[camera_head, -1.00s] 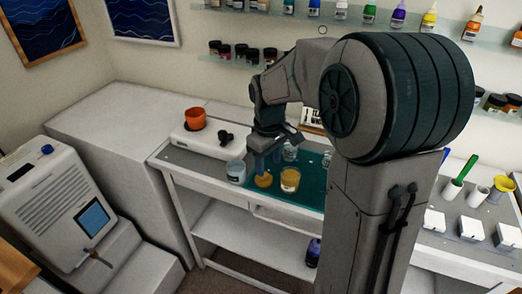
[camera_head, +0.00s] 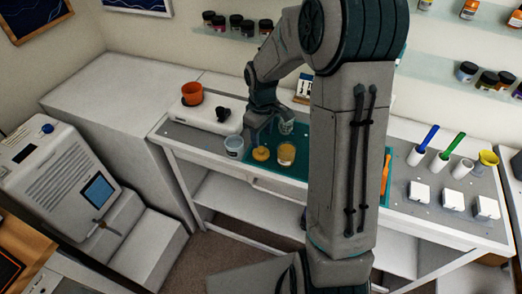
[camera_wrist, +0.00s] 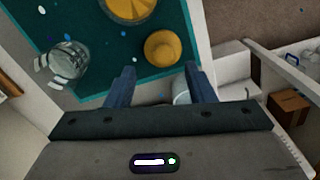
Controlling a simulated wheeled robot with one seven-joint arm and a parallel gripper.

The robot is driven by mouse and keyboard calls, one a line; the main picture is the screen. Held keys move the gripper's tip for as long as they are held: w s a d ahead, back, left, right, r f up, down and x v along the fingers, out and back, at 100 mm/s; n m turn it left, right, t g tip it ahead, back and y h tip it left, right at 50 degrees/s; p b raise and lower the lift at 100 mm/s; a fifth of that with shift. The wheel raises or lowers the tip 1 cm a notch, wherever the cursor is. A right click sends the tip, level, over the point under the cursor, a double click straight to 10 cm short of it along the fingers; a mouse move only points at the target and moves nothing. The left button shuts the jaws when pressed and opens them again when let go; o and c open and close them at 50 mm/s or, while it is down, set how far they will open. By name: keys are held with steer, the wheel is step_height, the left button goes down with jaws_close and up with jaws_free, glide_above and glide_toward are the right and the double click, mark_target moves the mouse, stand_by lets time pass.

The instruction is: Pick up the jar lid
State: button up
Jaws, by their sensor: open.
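A small yellow-gold round piece (camera_head: 261,154), which looks like the jar lid, lies flat on the teal mat (camera_head: 300,167). In the wrist view the lid (camera_wrist: 163,47) shows whole, just beyond the fingertips and roughly between them. A jar of amber liquid (camera_head: 286,153) stands right beside it; the jar (camera_wrist: 130,8) is cut by the wrist view's top edge. My gripper (camera_head: 259,136) is above the lid, pointing down. In the wrist view my gripper (camera_wrist: 159,70) has its two blue fingers apart, with nothing held.
A clear glass (camera_wrist: 68,62) stands on the mat close by. A whitish cup (camera_head: 234,146) stands left of the lid. A white device (camera_head: 205,122) with an orange pot (camera_head: 192,93) is behind. White blocks and cups fill the bench's right side.

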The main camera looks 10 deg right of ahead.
mark_target(261, 148)
steer(key=shift+s+a+f+p, duration=0.15)
steer(key=shift+f+p, duration=0.55)
steer(key=shift+f, duration=1.95)
steer(key=c, duration=1.1)
